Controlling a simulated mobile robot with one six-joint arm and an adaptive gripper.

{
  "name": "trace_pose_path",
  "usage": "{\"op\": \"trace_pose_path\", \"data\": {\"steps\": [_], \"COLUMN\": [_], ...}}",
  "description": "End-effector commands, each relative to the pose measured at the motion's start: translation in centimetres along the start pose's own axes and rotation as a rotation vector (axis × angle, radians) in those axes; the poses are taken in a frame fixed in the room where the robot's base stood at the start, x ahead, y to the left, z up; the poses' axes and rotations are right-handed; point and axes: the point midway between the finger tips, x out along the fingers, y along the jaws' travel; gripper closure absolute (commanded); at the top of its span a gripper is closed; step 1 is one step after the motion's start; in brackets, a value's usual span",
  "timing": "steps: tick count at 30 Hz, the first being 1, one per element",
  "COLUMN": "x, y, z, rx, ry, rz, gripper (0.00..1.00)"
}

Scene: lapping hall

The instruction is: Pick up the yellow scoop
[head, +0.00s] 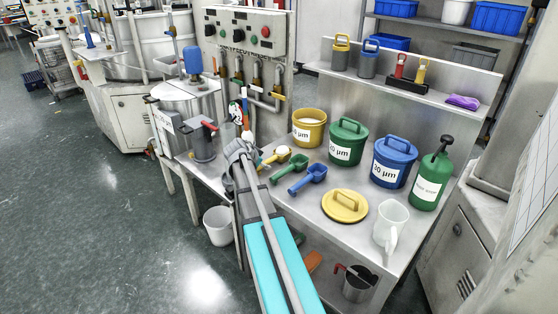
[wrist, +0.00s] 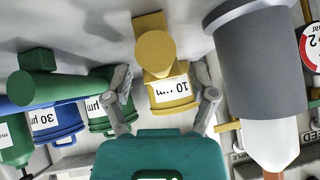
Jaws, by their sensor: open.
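The yellow scoop (head: 281,153) lies on the metal bench in the head view, left of the green and blue scoops, with pale material in its bowl. Its handle points left toward my gripper (head: 246,149), which partly hides the handle end. In the wrist view the yellow scoop (wrist: 154,48) appears beyond the open fingers of my gripper (wrist: 164,88), in front of the yellow tub. The fingers are apart with nothing visibly held. Whether they touch the handle cannot be told.
The green scoop (head: 291,167) and blue scoop (head: 308,180) lie close to the right. The yellow tub (head: 309,129), green tub (head: 346,143) and blue tub (head: 393,162) stand behind. A yellow lid (head: 345,206) and white jug (head: 390,222) are nearer. A grey pot (head: 202,139) stands left.

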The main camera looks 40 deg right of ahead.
Motion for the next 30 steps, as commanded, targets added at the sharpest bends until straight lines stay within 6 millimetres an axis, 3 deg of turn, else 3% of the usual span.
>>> {"op": "trace_pose_path", "data": {"steps": [7, 26, 30], "x": [2.2, 2.3, 2.3], "y": [0.0, 0.1, 0.1], "z": [0.1, 0.0, 0.0], "rx": [0.001, 0.001, 0.001], "ry": [0.000, 0.000, 0.000], "rz": [0.001, 0.001, 0.001], "gripper": [0.26, 0.26, 0.49]}}
